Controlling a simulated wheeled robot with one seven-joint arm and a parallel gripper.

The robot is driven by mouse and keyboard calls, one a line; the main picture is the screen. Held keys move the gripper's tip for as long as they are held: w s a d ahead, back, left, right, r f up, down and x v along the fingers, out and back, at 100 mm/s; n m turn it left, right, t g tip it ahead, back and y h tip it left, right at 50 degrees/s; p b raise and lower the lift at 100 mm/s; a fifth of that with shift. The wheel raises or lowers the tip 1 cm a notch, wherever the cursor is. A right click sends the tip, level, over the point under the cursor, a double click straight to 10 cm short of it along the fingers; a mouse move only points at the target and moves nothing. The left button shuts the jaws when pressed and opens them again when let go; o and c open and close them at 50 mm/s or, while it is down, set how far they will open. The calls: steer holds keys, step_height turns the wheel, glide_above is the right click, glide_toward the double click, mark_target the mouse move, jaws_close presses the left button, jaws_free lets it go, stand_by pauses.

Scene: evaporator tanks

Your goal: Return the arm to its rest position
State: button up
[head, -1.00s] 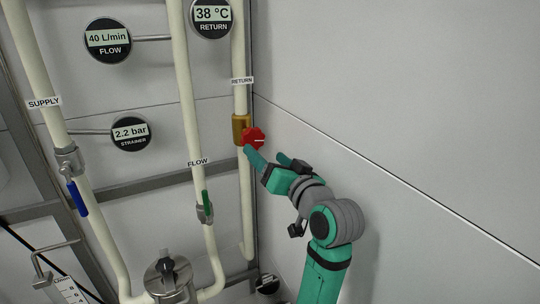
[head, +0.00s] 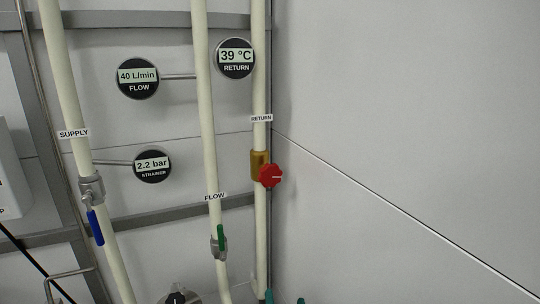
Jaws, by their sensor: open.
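Only two small teal tips of my gripper (head: 285,300) show at the bottom edge of the head view, apart from each other with nothing seen between them. The rest of my arm is below the picture. The tips are well below the red knob (head: 271,176) on the brass valve body (head: 259,164) of the return pipe, and clear of it. The knob's white mark lies roughly level, pointing right.
The supply valve's blue lever (head: 95,227) and the flow valve's green lever (head: 221,237) are on pipes to the left. Gauges read 40 L/min (head: 138,77), 39 °C (head: 235,57) and 2.2 bar (head: 152,165). A bare wall (head: 410,120) fills the right.

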steer(key=s+a+f+h, duration=0.1)
steer(key=s+f, duration=0.6)
steer(key=s, duration=0.3)
steer(key=s+a+f+h, duration=0.1)
steer(key=s+f, duration=0.6)
steer(key=s, duration=0.2)
steer(key=s+a+r+n+g, duration=0.1)
steer(key=s+n, duration=0.3)
steer(key=s, duration=1.8)
steer(key=shift+s+a+r, duration=0.2)
steer(key=shift+s+a, duration=0.05)
steer(key=shift+a, duration=0.45)
stand_by(1.6)
